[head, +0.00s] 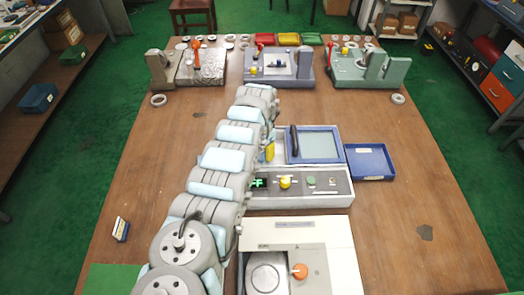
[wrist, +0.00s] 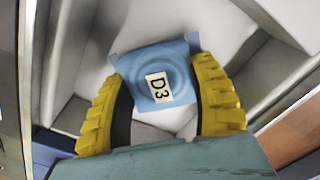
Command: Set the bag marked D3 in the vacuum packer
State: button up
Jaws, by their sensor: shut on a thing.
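The blue bag marked D3 (wrist: 158,80) is between the two yellow fingers of my gripper (wrist: 160,100) in the wrist view. The fingers are shut on it, and its white label faces the camera. A round ring shape shows through the bag. Pale grey walls and surfaces lie beyond it; I cannot tell whether it touches them. In the head view, the vacuum packer (head: 300,188) stands mid-table with its blue-framed clear lid (head: 318,144) raised. A bit of my yellow gripper (head: 269,151) shows at the packer's left side; my arm hides the rest and the bag.
A blue tray (head: 370,162) sits right of the packer. A cream machine with an orange knob (head: 300,271) stands in front. Several bench machines and loose rings line the far edge. A small box (head: 121,229) lies at left. The table's right side is mostly clear.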

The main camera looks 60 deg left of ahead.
aim_at(262, 150)
jog(key=shift+f+b, duration=0.3)
jog(key=shift+f, duration=0.2)
jog(key=o, duration=1.3)
jog(key=shift+r, duration=6.05)
